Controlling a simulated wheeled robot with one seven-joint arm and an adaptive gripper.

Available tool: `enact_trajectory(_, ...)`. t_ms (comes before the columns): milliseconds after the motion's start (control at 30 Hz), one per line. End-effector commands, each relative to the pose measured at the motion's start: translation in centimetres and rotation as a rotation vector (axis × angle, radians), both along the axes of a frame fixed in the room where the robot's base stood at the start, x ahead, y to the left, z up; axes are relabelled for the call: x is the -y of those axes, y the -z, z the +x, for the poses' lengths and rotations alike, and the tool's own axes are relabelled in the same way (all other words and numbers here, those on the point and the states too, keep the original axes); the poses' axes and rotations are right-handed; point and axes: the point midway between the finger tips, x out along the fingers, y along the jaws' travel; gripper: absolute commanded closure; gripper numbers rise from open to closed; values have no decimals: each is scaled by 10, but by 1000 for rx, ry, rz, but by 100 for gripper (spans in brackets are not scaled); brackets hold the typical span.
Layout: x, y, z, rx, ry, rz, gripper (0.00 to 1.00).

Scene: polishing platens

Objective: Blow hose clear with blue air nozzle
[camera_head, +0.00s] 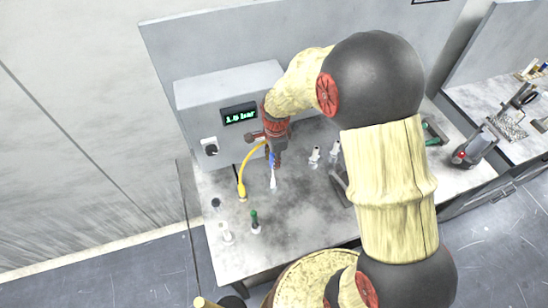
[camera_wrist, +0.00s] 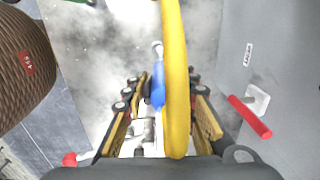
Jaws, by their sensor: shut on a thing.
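The blue air nozzle (camera_head: 272,158) is held in my gripper (camera_head: 277,155), pale tip pointing down over the bench. In the wrist view the blue nozzle (camera_wrist: 158,88) shows between the two fingers of my gripper (camera_wrist: 162,92), partly hidden. The yellow hose (camera_head: 245,162) curves from near my gripper down to a yellow end low on the left of the bench. In the wrist view the yellow hose (camera_wrist: 175,50) crosses close to the camera, and I cannot tell whether the fingers touch it.
A grey box (camera_head: 205,103) with a lit pressure display (camera_head: 240,114) stands behind. A red handle (camera_wrist: 250,117) shows at right in the wrist view. A green-topped item (camera_head: 255,222) and a white one (camera_head: 226,233) stand near the front. The bench (camera_head: 300,215) is mostly bare there.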

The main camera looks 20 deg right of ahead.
Motion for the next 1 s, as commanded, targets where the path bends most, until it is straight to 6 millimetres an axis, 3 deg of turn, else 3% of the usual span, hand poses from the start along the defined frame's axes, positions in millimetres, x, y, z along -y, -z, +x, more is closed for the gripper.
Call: enact_trajectory(1000, 0, 57, 0, 0, 0, 0, 100)
